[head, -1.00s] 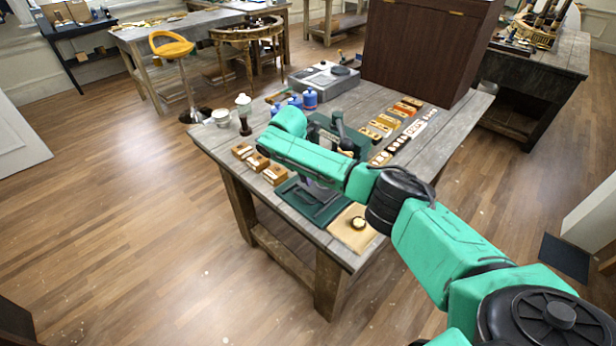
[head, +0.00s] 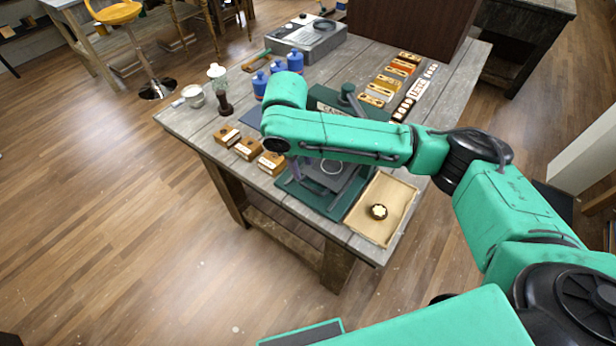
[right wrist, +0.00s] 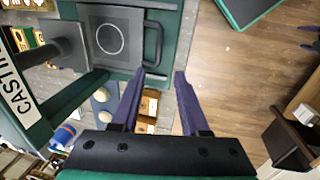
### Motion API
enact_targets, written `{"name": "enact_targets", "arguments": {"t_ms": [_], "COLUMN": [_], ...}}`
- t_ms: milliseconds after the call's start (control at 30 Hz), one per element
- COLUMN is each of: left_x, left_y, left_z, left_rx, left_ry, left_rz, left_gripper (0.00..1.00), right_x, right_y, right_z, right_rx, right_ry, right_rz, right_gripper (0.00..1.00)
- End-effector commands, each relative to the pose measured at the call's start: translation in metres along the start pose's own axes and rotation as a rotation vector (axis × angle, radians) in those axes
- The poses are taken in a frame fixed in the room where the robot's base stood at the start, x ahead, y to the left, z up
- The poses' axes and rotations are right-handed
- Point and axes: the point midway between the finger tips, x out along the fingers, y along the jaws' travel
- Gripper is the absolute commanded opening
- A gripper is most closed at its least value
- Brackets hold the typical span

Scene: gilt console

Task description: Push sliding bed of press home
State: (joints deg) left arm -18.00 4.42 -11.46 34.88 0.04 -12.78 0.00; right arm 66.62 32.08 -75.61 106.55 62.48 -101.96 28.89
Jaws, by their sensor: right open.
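The press (head: 325,97) is dark green with a lettered plate, and stands on the wooden table. Its sliding bed (head: 346,178) is a dark grey plate marked with a pale ring, lying over the green base (head: 322,203). In the right wrist view the bed (right wrist: 110,17) shows its ring plainly, and a dark bar handle (right wrist: 157,45) is on its right edge. My right gripper (right wrist: 160,75) is open and empty, its fingertips just below the handle in that view. In the head view my forearm hides part of the press. My left gripper is out of view.
A tan tray (head: 395,200) with a small brass piece (head: 378,212) lies right of the press base. Wooden blocks (head: 247,148) line the table's left edge. Blue jars (head: 277,67) stand behind my forearm.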

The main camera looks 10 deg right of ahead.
Motion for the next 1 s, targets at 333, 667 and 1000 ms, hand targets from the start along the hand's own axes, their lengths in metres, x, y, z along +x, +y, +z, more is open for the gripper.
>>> {"name": "enact_targets", "arguments": {"t_ms": [333, 667, 1000], "left_x": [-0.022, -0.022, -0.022], "left_y": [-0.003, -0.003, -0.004], "left_z": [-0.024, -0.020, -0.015], "left_rx": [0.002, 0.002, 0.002], "left_ry": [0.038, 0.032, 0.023], "left_rz": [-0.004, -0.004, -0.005], "left_gripper": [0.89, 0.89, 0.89], "right_x": [0.084, 0.101, 0.100], "right_y": [0.001, 0.000, 0.000], "right_z": [0.000, 0.000, -0.001], "right_rx": [-0.002, -0.002, -0.002], "right_ry": [-0.002, 0.002, 0.002], "right_rz": [0.000, 0.001, 0.000], "right_gripper": [0.45, 0.45, 0.00]}}
